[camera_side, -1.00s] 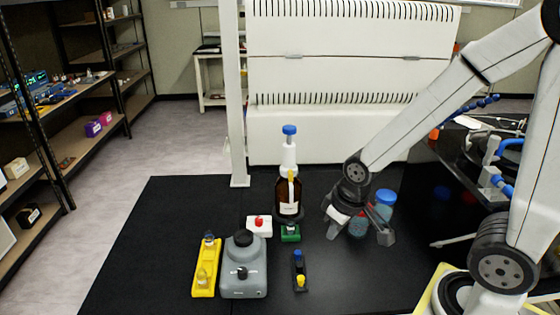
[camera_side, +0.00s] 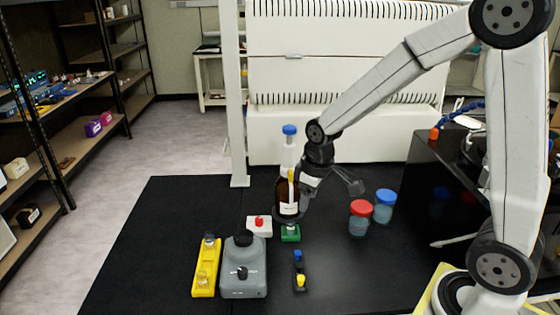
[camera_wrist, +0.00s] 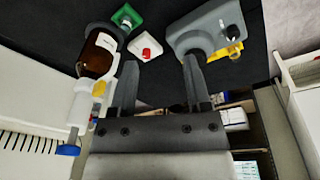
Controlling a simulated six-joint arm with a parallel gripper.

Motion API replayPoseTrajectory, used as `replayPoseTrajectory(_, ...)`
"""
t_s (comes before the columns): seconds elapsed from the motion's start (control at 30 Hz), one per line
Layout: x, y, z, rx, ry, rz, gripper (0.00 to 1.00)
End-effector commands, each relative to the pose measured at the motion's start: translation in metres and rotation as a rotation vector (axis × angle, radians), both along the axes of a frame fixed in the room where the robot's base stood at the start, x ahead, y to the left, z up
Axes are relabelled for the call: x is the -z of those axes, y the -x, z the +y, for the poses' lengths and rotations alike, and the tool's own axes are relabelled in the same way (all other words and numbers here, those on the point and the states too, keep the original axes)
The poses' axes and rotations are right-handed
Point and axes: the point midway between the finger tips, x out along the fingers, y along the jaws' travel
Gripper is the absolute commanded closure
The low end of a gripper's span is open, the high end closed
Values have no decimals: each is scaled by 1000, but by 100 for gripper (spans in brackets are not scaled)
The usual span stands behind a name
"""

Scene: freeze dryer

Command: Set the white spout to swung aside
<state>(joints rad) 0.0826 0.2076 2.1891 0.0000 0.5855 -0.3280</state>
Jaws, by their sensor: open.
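An amber bottle (camera_side: 288,195) with a white label stands upright on the black bench, and it also shows in the wrist view (camera_wrist: 97,55). A white dispenser head (camera_side: 288,155) with a blue knob (camera_side: 289,130) sits on it. A yellow piece (camera_side: 291,175) is on the head's near side; it also shows in the wrist view (camera_wrist: 98,88). I cannot clearly separate the white spout from the white head. My gripper (camera_side: 332,202) is open and empty just right of the bottle. In the wrist view its fingers (camera_wrist: 160,65) are apart, with the bottle left of them.
Red-lidded (camera_side: 360,212) and blue-lidded (camera_side: 384,208) jars stand to the right. A green block (camera_side: 290,234), a white box with a red button (camera_side: 258,227), a grey device (camera_side: 244,270), a yellow rack (camera_side: 206,270) and a small black holder (camera_side: 299,272) lie in front. A white cabinet stands behind.

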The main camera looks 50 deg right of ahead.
Motion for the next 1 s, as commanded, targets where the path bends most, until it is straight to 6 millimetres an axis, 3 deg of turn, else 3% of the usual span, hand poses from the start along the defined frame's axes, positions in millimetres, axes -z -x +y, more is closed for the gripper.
replayPoseTrajectory(0.2,-9,-47,-25,-133,21,44,38)
replayPoseTrajectory(0.6,-23,-116,-77,-388,35,120,38)
replayPoseTrajectory(0.8,-27,-136,-99,-489,33,147,38)
replayPoseTrajectory(1.0,-29,-144,-109,-535,30,158,38)
